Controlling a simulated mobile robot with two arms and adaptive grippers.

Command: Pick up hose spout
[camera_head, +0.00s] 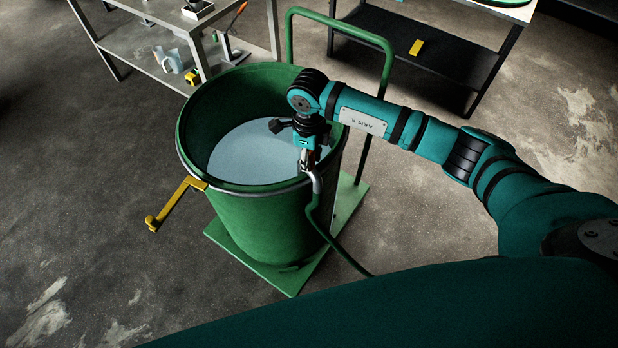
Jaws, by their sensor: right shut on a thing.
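The hose spout (316,183) is a curved grey metal piece at the near right rim of a large green barrel (262,215). A green hose (338,246) runs from it down the outside of the barrel to the floor. My right gripper (308,160) points down over the rim and is shut on the hose spout. Its fingers partly hide the spout's upper end. Whitish-blue liquid or a pale surface (252,155) shows inside the barrel. My left gripper is not in view.
The barrel stands on a green platform (345,210) with a tall green handle (345,30). A yellow lever (170,205) sticks out at the barrel's left. A metal shelf unit (150,40) stands behind left, a dark one (440,45) behind right. The floor at left is clear.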

